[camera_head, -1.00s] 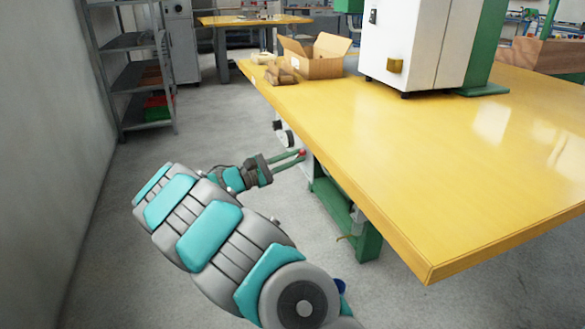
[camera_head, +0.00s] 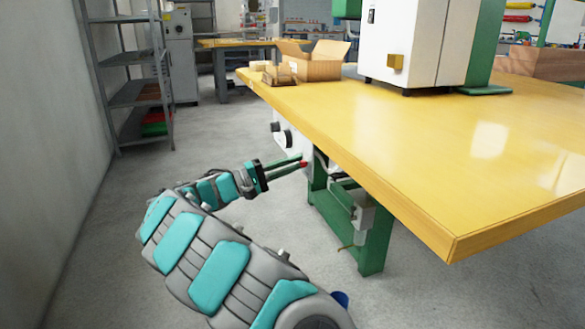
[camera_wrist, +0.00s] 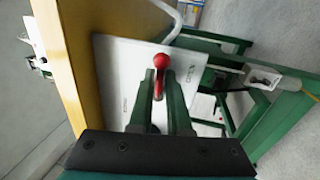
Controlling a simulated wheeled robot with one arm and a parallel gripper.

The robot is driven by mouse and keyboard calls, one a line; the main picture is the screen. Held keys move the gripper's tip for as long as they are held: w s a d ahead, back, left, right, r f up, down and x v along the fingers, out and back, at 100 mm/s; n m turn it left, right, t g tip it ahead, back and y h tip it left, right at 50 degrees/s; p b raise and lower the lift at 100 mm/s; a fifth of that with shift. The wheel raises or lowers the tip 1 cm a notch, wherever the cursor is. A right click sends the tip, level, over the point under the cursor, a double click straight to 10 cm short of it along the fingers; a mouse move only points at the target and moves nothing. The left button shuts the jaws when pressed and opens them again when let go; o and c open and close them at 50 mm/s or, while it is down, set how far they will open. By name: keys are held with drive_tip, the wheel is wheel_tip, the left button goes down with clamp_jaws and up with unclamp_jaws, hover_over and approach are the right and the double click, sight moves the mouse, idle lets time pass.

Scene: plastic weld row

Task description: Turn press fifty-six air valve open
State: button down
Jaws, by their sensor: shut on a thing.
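The air valve's red handle (camera_wrist: 161,62) shows in the wrist view in front of a pale panel (camera_wrist: 120,68) under the yellow table. My gripper (camera_wrist: 161,88) has its two green fingers on either side of the handle's lower part and is shut on it. In the head view the red handle (camera_head: 303,163) shows as a small spot at the tips of my gripper (camera_head: 300,165), below the table's left edge. The valve body behind the handle is mostly hidden.
The yellow table (camera_head: 440,170) overhangs the valve, on a green frame (camera_head: 376,240). A white machine (camera_head: 412,45) and an open cardboard box (camera_head: 312,68) stand on it. Grey shelves (camera_head: 135,95) stand at the left wall. The floor between is clear.

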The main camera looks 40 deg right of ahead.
drive_tip(key=shift+f+m, duration=0.15)
drive_tip(key=shift+m, duration=0.25)
drive_tip(key=c, duration=0.9)
unclamp_jaws()
drive_tip(key=shift+o, duration=0.2)
drive_tip(key=shift+a, duration=0.1)
drive_tip(key=p+v, duration=0.1)
drive_tip(key=v, duration=0.6)
drive_tip(key=shift+a, duration=0.25)
drive_tip(key=shift+w+f, duration=0.1)
drive_tip(key=shift+w, duration=0.05)
